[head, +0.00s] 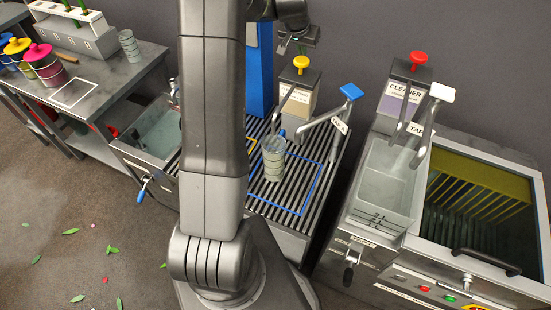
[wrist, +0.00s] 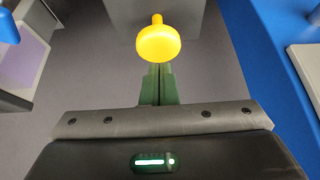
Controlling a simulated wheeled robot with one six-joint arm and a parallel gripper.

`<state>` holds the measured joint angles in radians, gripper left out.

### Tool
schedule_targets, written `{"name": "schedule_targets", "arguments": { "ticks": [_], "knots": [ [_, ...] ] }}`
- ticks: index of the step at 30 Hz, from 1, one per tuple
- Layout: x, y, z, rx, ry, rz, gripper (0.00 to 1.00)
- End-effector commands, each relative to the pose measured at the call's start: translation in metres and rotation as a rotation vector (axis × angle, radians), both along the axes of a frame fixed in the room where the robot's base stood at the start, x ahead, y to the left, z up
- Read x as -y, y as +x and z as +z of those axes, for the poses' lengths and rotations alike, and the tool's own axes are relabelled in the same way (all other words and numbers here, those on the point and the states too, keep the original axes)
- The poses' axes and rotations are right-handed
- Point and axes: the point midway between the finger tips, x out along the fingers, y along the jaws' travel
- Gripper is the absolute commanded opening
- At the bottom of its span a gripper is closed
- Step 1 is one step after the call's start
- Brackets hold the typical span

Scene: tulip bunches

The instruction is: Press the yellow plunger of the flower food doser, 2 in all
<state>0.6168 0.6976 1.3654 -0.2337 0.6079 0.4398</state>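The flower food doser (head: 297,97) is a beige and grey box with a label, standing at the back of the slatted rack. Its yellow plunger (head: 301,63) sticks up from the top, and the plunger's round head (wrist: 158,42) fills the upper middle of the wrist view. My gripper (head: 302,49) is just above the plunger in the head view. In the wrist view my green fingers (wrist: 158,72) are together, with nothing seen between them, and their tips show by the lower edge of the yellow head. I cannot tell whether they touch it.
A grey-green ribbed cup (head: 273,160) stands on the slatted rack (head: 262,200) in front of the doser, near a blue outline. A blue-topped tap (head: 350,92) is right of the doser. A cleaner doser with a red plunger (head: 418,58) stands farther right, beside a sink.

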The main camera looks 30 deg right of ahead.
Motion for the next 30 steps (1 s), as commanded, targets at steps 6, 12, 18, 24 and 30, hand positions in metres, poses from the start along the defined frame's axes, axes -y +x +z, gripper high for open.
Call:
{"name": "schedule_targets", "arguments": {
  "ticks": [6,12,18,24,30],
  "knots": [
    [0.000,0.000,-0.001,0.000,0.000,0.000,0.00],
    [0.000,0.000,-0.009,0.000,0.000,0.000,0.00],
    [0.000,0.000,-0.017,0.000,0.000,0.000,0.00],
    [0.000,0.000,-0.025,-0.001,0.001,0.000,0.00],
    [0.000,0.000,-0.034,-0.001,0.001,0.000,0.00]
  ]
}}
